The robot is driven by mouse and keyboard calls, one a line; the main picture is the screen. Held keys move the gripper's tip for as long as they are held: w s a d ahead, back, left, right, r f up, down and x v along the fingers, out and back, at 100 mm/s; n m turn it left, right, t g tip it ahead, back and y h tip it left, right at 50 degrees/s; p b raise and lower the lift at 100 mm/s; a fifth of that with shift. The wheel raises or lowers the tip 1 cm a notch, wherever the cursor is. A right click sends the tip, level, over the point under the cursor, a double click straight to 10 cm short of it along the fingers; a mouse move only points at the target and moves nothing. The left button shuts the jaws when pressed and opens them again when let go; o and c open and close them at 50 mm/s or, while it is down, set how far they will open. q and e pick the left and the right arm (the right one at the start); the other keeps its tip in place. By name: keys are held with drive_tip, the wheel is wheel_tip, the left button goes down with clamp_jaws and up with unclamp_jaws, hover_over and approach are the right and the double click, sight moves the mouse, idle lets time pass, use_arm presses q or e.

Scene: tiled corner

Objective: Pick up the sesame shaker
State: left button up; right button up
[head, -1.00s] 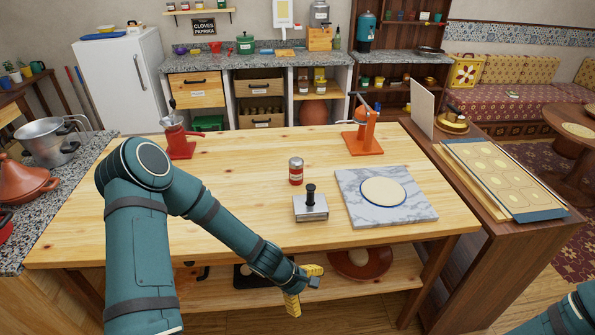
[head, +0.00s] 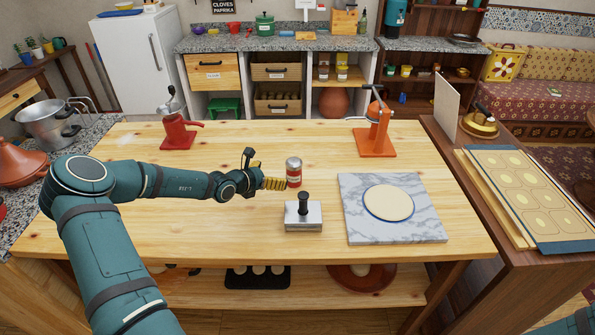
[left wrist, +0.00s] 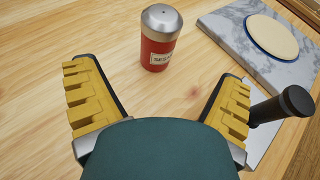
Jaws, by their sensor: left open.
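The sesame shaker (head: 294,173) is a small red cylinder with a silver cap, standing upright on the wooden table. It also shows in the left wrist view (left wrist: 159,40), with part of its label readable, ahead of and between my open fingers. My left gripper (head: 268,181) is just left of the shaker in the head view, with yellow finger pads. In the left wrist view its two fingers (left wrist: 160,98) are spread wide with nothing between the pads. The far finger is partly hidden in the head view. My right gripper is not in view.
A metal press with a black knob (head: 303,212) stands just in front of the shaker. A marble slab (head: 354,221) with a round of dough lies to the right. A red grinder (head: 177,130) and an orange press (head: 376,139) stand farther back. The table's middle back is clear.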

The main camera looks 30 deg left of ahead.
sight(289, 171)
use_arm(q)
drive_tip(key=x, duration=0.5)
drive_tip(key=shift+w+f, duration=0.2)
drive_tip(key=shift+f, duration=0.05)
drive_tip(key=shift+r+b+x, duration=0.1)
drive_tip(key=shift+b+x, duration=0.1)
drive_tip(key=shift+x, duration=1.25)
drive_tip(key=shift+r+b+x, duration=0.15)
drive_tip(key=shift+b+x, duration=0.05)
drive_tip(key=shift+x, duration=1.3)
drive_tip(key=c, duration=1.4)
